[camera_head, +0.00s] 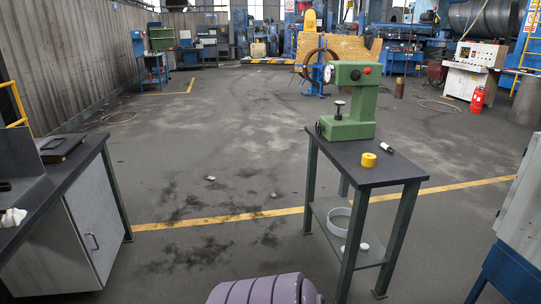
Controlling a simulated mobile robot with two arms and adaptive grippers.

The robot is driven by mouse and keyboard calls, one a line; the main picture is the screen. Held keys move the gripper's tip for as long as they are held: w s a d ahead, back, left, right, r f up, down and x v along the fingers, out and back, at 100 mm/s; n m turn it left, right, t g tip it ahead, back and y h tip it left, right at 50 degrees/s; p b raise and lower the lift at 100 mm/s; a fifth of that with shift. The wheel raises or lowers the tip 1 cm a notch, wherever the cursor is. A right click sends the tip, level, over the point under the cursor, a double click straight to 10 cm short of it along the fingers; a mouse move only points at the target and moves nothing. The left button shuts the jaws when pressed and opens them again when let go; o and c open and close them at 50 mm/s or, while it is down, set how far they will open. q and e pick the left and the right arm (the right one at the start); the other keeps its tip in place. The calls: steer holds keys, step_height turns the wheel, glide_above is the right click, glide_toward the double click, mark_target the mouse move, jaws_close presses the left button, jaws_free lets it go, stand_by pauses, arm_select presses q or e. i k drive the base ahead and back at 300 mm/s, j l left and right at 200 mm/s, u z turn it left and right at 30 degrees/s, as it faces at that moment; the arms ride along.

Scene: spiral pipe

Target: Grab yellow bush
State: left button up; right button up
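The yellow bush (368,160) is a short yellow ring-shaped piece. It sits on the dark top of a small table (400,174) right of the picture's middle, near the table's front edge. Neither of my grippers shows in this view, so I cannot see whether they are open or shut. Nothing covers the bush.
A green press-like machine (352,104) stands on the table behind the bush. A small black-and-white cylinder (386,147) lies right of it. A purple ribbed object (262,290) is at the bottom. A workbench (80,165) stands left, a grey cabinet (522,200) right.

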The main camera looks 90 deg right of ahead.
mark_target(367, 160)
steer(key=z, duration=0.5)
steer(key=j+z, duration=0.1)
steer(key=z, duration=1.9)
steer(key=k+z, duration=0.1)
steer(key=z, duration=0.9)
steer(key=i+l+u, duration=0.15)
steer(key=i+u, duration=0.25)
steer(key=i, duration=0.4)
